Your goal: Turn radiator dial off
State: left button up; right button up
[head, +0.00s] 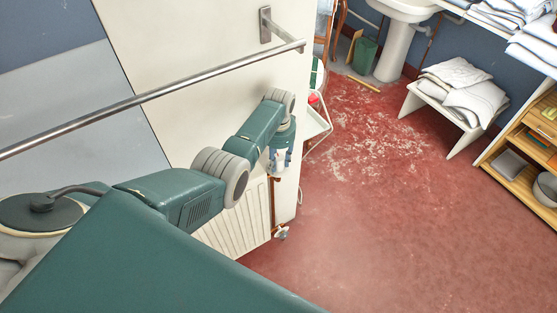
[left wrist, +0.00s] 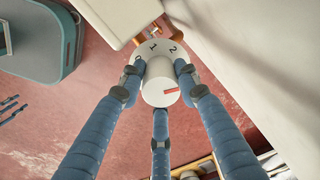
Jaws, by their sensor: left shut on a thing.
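The radiator dial (left wrist: 160,88) is a white knob with a red mark on its face, shown in the left wrist view. The numbers 1 and 2 show on the white collar behind it, and the red mark points to the right side. My left gripper (left wrist: 159,82) has its blue fingers closed around the dial. In the head view my left gripper (head: 279,158) points down beside the radiator (head: 236,220), a white ribbed panel on the wall. The dial is mostly hidden by the fingers there.
A metal rail (head: 150,97) runs along the wall above my left arm. A copper pipe ends in a lower valve (head: 281,233) beside the radiator. A white bench (head: 455,115) with folded linen stands at the right. The red floor (head: 370,210) between is clear.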

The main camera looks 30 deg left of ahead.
pick_arm(q)
jog(key=n, duration=0.2)
jog(key=shift+n+p, duration=0.3)
jog(key=shift+n, duration=0.1)
jog(key=n, duration=0.3)
jog(key=shift+n, duration=0.3)
jog(key=n, duration=1.3)
jog(key=shift+n, duration=0.3)
jog(key=n, duration=0.6)
jog(key=shift+n, duration=0.4)
